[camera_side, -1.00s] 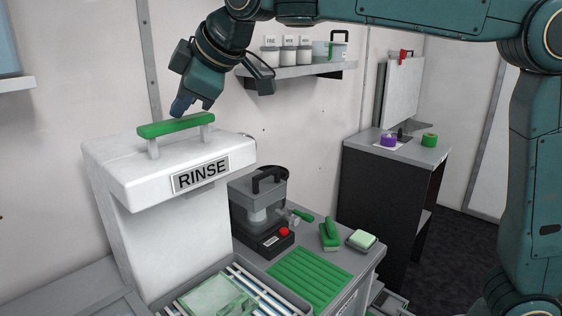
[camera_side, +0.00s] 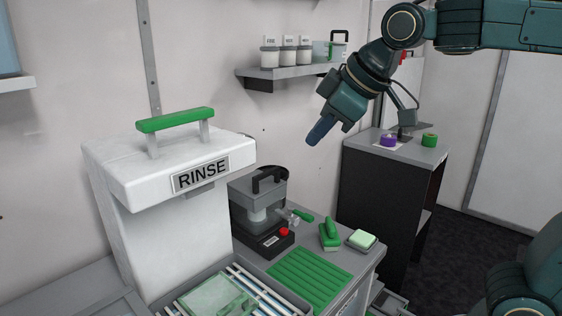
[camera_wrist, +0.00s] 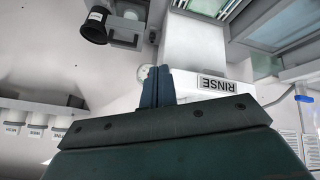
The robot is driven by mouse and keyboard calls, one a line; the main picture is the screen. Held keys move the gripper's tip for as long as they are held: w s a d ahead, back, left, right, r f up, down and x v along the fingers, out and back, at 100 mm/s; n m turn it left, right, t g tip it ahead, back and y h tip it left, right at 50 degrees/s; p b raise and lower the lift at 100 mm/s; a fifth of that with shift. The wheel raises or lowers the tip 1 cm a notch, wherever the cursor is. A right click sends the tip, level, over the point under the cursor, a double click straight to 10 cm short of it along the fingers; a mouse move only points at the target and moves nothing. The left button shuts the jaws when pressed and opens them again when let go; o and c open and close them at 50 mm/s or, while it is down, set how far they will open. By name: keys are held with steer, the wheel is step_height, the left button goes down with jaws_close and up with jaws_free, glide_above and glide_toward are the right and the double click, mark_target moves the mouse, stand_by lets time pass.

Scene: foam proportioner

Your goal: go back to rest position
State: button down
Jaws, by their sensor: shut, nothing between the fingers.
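My gripper (camera_side: 316,136) is shut and empty. It hangs in free air to the right of the rinse station, in front of the wall shelf and above the counter, with its fingers pointing down and left. In the wrist view its shut blue fingertips (camera_wrist: 157,86) show in the middle, with the RINSE label (camera_wrist: 218,85) beyond them, upside down. The white rinse station (camera_side: 150,180) with its green handle (camera_side: 175,120) stands at the left in the side view, closed and apart from my gripper.
A dark machine with a red button (camera_side: 284,231) stands on the counter below. A green brush (camera_side: 329,236), a sponge dish (camera_side: 362,240) and a green ribbed mat (camera_side: 309,280) lie nearby. The wall shelf (camera_side: 290,72) holds labelled jars. A dark cabinet (camera_side: 385,195) carries purple and green rolls.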

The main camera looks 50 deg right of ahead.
steer(key=s+d+f+m+g, duration=0.1)
steer(key=s+d+f+m, duration=0.1)
steer(key=s+f, duration=0.3)
steer(key=s+d+f+m, duration=0.3)
steer(key=s+f, duration=0.3)
steer(key=s, duration=0.5)
steer(key=shift+s+d+g+h, duration=0.15)
steer(key=shift+d+g+h, duration=0.15)
steer(key=shift+g, duration=0.1)
stand_by(2.4)
step_height(320, 180, up, 21)
steer(key=n+t+y, duration=0.2)
steer(key=n+t, duration=0.1)
steer(key=n, duration=0.8)
glide_above(182, 115)
steer(key=shift+r, duration=0.15)
steer(key=shift+f, duration=0.2)
